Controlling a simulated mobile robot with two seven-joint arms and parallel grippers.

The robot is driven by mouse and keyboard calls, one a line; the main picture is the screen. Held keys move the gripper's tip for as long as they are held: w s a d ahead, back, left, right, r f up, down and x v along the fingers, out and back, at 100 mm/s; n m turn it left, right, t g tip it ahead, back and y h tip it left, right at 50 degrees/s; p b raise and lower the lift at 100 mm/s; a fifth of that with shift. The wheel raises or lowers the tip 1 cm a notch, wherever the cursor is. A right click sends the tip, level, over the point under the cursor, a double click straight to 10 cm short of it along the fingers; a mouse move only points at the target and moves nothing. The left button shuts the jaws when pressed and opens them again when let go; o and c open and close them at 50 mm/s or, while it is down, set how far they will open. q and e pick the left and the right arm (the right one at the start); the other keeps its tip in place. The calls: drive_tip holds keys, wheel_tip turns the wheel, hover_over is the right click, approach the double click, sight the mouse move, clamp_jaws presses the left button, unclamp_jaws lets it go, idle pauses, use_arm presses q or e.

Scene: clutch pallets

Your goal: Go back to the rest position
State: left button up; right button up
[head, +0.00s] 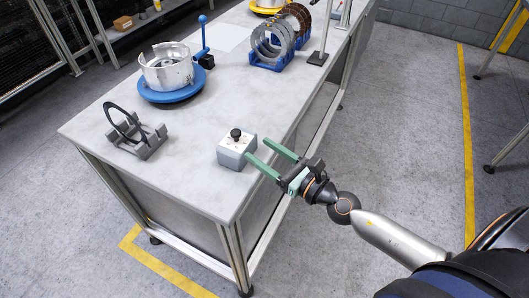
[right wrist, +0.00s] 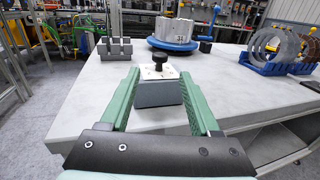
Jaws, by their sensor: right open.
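My right gripper (head: 270,157) has green fingers and is open and empty. Its fingertips are beside a small grey box (head: 236,152) with a black knob on top, near the right edge of the table (head: 190,175). In the right wrist view the box (right wrist: 158,90) appears ahead between the spread fingers (right wrist: 158,98). I cannot tell exactly how far apart the fingertips and the box are. My left gripper is not in view.
A grey stand (head: 150,145) holds a dark ring (head: 120,120) at the table's left. A silver drum (head: 167,70) sits on a blue round base (head: 172,95). A blue rack (head: 282,60) holds several rings behind. Open floor (head: 400,120) lies to the right.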

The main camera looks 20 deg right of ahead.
idle(0.3)
drive_tip(key=s+a+f+n+g+h, duration=0.1)
drive_tip(key=s+f+n, duration=0.4)
drive_tip(key=n, duration=0.6)
drive_tip(key=s+a+f+n+g+h, duration=0.1)
drive_tip(key=s+f+n+g+h, duration=0.1)
drive_tip(key=s+f+n, duration=0.4)
drive_tip(key=s+f+n+g+h, duration=0.1)
drive_tip(key=s+f+n+g, duration=0.3)
drive_tip(key=f+n, duration=0.8)
drive_tip(key=s+n, duration=0.2)
drive_tip(key=n, duration=0.2)
drive_tip(key=shift+a+h, duration=0.3)
drive_tip(key=shift+a, duration=0.1)
drive_tip(key=shift+s, duration=0.1)
